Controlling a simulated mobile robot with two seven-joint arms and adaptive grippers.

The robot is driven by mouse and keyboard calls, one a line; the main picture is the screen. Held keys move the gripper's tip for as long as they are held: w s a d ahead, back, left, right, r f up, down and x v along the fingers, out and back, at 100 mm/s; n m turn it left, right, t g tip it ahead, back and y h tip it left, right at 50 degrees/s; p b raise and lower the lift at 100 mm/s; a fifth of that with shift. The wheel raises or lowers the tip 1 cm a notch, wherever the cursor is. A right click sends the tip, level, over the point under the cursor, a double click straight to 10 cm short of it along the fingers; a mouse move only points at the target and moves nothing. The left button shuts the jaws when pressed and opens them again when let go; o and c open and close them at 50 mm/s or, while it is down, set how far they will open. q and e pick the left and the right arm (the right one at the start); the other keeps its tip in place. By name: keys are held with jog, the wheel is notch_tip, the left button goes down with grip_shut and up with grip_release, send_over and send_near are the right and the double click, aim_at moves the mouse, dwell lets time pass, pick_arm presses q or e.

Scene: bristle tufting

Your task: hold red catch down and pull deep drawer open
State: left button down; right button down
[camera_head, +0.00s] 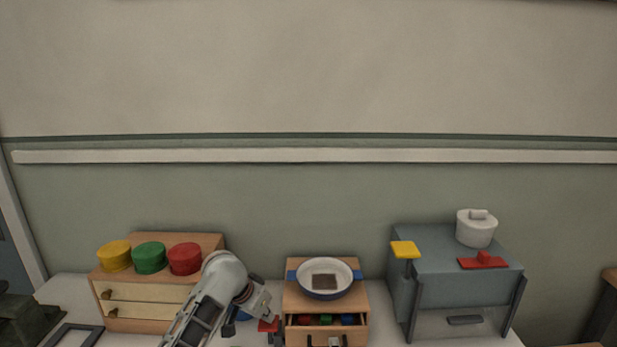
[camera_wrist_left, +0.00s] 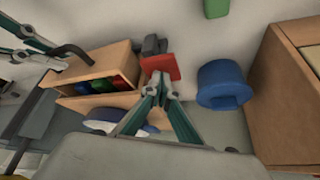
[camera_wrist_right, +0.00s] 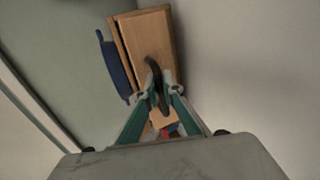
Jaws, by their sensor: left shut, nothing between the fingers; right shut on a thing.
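The small wooden cabinet (camera_head: 350,268) stands mid-table. Its deep drawer (camera_head: 297,338) is open, with red, green and blue pieces showing inside. The red catch (camera_wrist_left: 161,66) is a flat red plate on a dark block beside the cabinet; it also shows in the head view (camera_head: 266,325). My left gripper (camera_wrist_left: 158,82) is shut and empty, its tips at the red plate, seemingly touching it. My right gripper (camera_wrist_right: 157,92) is shut on the dark drawer handle (camera_wrist_right: 153,70). How far down the catch is pressed, I cannot tell.
A white bowl (camera_head: 326,265) sits on the cabinet. A blue spool (camera_wrist_left: 224,86) stands near the catch. A wooden chest (camera_head: 145,293) with yellow, green and red round lids is left; a grey box (camera_head: 450,290) with a yellow pad (camera_head: 404,249) is right.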

jog(key=c, duration=1.9)
grip_release()
jog(key=shift+v, duration=3.95)
pick_arm(q)
notch_tip(320, 180, up, 9)
jog(key=shift+r, duration=0.1)
jog(key=v, duration=1.1)
jog(key=shift+s+a+r, duration=0.15)
jog(key=shift+s+r, duration=0.05)
jog(key=shift+r, duration=0.1)
